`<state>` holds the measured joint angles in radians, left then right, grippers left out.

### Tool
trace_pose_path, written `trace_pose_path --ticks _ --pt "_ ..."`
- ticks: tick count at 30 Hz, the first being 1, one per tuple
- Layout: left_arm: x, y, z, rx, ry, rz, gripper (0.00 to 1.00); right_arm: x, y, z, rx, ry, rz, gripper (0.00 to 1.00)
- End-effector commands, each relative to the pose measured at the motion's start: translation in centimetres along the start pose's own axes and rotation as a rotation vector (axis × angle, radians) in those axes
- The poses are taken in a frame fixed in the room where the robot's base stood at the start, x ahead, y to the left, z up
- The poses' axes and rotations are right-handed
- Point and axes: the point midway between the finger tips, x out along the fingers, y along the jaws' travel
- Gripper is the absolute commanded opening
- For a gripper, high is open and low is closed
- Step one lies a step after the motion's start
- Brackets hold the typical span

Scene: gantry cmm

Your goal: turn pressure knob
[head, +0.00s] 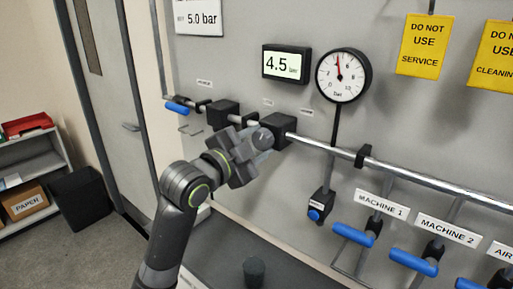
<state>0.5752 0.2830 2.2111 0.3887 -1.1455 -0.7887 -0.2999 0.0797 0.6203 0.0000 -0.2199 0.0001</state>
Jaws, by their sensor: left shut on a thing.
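The pressure knob (263,138) is a grey round piece at the front of a black block (284,125) on the wall pipe. My left gripper (259,143) reaches up from below and is shut on the knob, partly hiding it. A digital display (285,64) above reads 4.5 bar. A round dial gauge (343,75) beside it has its red needle pointing nearly straight up. A white sign (199,13) at the top reads 5.0 bar; its left part is unclear. My right gripper is out of view.
A metal pipe (420,180) runs along the wall. Blue-handled valves stand below the MACHINE 1 (382,205) and MACHINE 2 (446,230) labels, and another blue handle (177,108) is at left. Yellow DO NOT USE signs (425,45) hang upper right. A dark cylinder (254,271) stands below.

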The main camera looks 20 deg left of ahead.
Motion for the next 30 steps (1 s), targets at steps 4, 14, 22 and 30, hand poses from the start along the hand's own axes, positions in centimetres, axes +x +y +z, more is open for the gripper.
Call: trace_pose_path --ticks 4,14,22,30 --pt "0.00 0.01 0.01 0.066 0.001 -0.002 0.20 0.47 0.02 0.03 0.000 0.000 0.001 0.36" --pt "0.01 -0.06 -0.04 0.128 0.001 -0.001 0.20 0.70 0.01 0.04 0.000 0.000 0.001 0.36" --pt "0.01 -0.08 -0.05 0.131 0.001 -0.001 0.20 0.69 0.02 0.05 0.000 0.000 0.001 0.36" --pt "0.01 -0.07 -0.03 0.130 0.000 -0.001 0.65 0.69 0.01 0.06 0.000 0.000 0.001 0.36"
